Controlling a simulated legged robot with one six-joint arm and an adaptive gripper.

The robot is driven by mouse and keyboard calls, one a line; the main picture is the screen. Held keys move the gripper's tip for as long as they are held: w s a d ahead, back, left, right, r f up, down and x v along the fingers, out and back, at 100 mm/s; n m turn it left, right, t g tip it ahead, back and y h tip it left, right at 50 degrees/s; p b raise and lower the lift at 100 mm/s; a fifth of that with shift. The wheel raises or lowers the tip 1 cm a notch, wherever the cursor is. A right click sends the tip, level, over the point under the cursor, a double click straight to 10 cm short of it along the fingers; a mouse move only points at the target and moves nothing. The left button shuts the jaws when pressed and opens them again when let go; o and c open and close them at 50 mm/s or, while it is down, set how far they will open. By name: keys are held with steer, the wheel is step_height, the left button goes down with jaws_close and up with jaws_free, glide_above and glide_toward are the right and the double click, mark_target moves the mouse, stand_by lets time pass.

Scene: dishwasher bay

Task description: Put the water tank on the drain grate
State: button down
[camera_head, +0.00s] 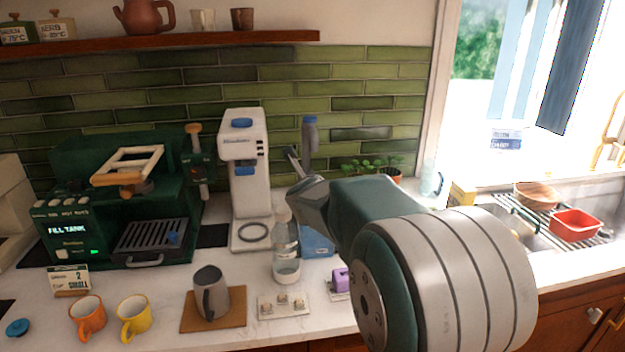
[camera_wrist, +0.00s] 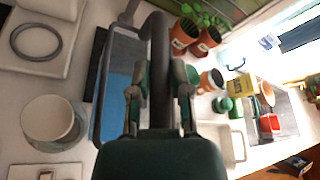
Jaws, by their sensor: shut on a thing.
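The water tank, a clear box with blue water, shows in the wrist view (camera_wrist: 118,88) below my gripper. Its blue lower part shows in the head view (camera_head: 318,243), partly hidden behind my arm. My gripper (camera_wrist: 162,95) is shut on the tank's dark grey handle (camera_wrist: 161,40), one finger on each side. In the head view my arm hides most of the grip. A dark slatted grate (camera_head: 152,236) lies on the front tray of the green coffee machine at left. A barred rack (camera_head: 507,213) also spans the sink at right. I cannot tell which is the drain grate.
A clear bottle (camera_head: 286,250) stands close left of the tank. A white machine (camera_head: 243,175) stands behind it. A grey pitcher (camera_head: 211,293), orange mug (camera_head: 88,318) and yellow mug (camera_head: 134,317) stand at the front. Potted plants (camera_wrist: 184,35) stand right of the tank.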

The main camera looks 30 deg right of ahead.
steer(key=shift+w+d+r, duration=0.1)
steer(key=shift+w+d, duration=0.15)
steer(key=shift+w, duration=0.05)
steer(key=shift+w+a+x, duration=0.1)
steer(key=shift+a+x, duration=0.1)
steer(key=shift+x, duration=0.65)
steer(key=shift+w+a+x, duration=0.1)
steer(key=shift+a+x, duration=0.05)
steer(key=shift+x, duration=0.7)
steer(key=shift+w+a+x, duration=0.1)
steer(key=shift+a+x, duration=0.1)
steer(key=shift+x, duration=0.65)
steer(key=shift+w+d, duration=0.2)
steer(key=shift+w, duration=0.5)
steer(key=shift+w+d, duration=0.25)
steer(key=shift+w, duration=0.5)
steer(key=shift+w+d, duration=0.2)
steer(key=shift+w, duration=0.5)
steer(key=shift+w+f, duration=0.15)
steer(key=shift+f, duration=0.15)
step_height(320, 180, down, 2)
steer(key=shift+f, duration=0.2)
steer(key=shift+s+a, duration=0.1)
steer(key=shift+s, duration=0.1)
steer(key=shift+f, duration=0.25)
